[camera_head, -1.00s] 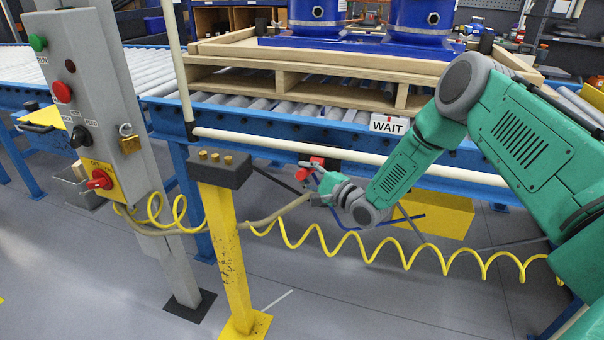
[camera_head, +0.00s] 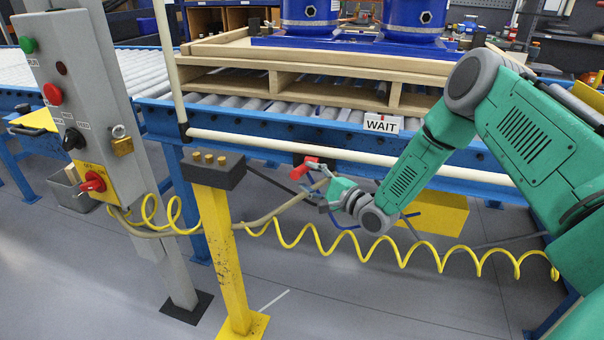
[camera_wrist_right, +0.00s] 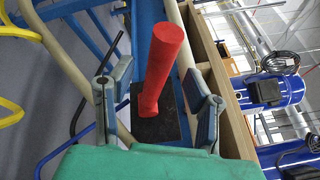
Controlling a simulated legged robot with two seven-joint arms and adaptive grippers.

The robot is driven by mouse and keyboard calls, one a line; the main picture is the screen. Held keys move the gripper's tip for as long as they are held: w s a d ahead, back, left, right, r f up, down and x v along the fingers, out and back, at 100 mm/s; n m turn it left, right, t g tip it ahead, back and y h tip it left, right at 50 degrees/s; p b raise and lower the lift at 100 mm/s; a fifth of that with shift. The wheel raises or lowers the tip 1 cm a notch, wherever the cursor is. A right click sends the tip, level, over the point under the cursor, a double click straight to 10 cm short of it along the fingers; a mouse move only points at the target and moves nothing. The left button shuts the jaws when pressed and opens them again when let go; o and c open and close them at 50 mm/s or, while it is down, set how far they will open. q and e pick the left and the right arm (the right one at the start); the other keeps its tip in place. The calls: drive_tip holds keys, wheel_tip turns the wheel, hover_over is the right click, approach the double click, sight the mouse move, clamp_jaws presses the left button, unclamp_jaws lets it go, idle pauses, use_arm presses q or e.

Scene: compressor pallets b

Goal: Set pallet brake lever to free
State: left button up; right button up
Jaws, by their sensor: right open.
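The red brake lever (camera_head: 304,168) sits on a dark mount on the side of the blue conveyor frame, just under the pale rail. In the right wrist view the lever (camera_wrist_right: 163,62) sticks out from a black plate (camera_wrist_right: 160,125) and appears between the two fingers. My right gripper (camera_head: 324,193) is open, just below and right of the lever in the head view. In the wrist view its fingers (camera_wrist_right: 150,88) stand apart on either side of the lever, with no clear contact. My left gripper is out of view.
A wooden pallet (camera_head: 330,88) with blue compressors (camera_head: 412,15) sits on the rollers. A WAIT sign (camera_head: 381,123) hangs on the rail. A yellow post (camera_head: 225,250), grey control panel (camera_head: 80,95) and coiled yellow cable (camera_head: 345,238) are near the gripper.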

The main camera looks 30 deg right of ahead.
drive_tip(key=v, duration=0.8)
drive_tip(key=shift+s+d+f, duration=0.25)
drive_tip(key=shift+d, duration=0.25)
drive_tip(key=shift+a, duration=0.15)
